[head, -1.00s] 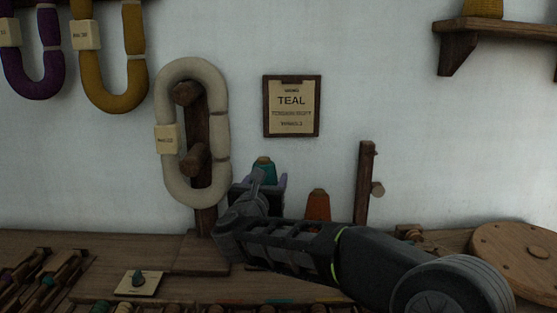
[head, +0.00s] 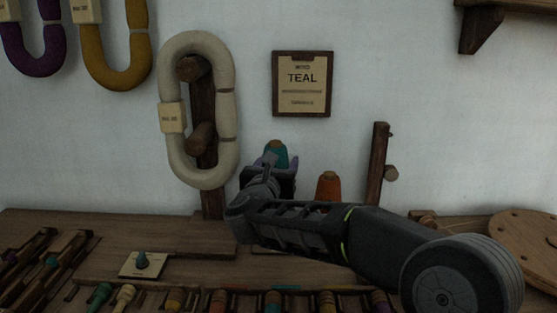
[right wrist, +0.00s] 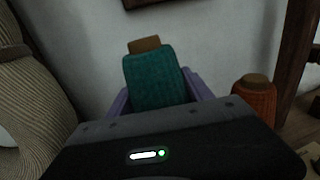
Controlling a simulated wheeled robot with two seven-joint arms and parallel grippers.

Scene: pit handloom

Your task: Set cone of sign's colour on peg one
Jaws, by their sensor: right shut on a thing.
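The sign (head: 302,84) on the wall reads TEAL in large letters; its smaller lines are too blurred to read. My right gripper (head: 276,161) is shut on the teal cone (head: 276,150), which has a brown top. In the right wrist view, the teal cone (right wrist: 153,80) stands between the purple fingers, its lower part hidden by the gripper body. An orange cone (head: 328,186) stands to the right, behind my right arm, apart from the gripper. I cannot tell which peg is peg one. My left gripper is not in view.
A cream skein (head: 227,110) hangs on a wooden post left of the gripper. Another post (head: 376,165) with a side peg stands right of the orange cone. A pale plate (head: 130,267) with a grey knob lies on the table. Several bobbins line the front.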

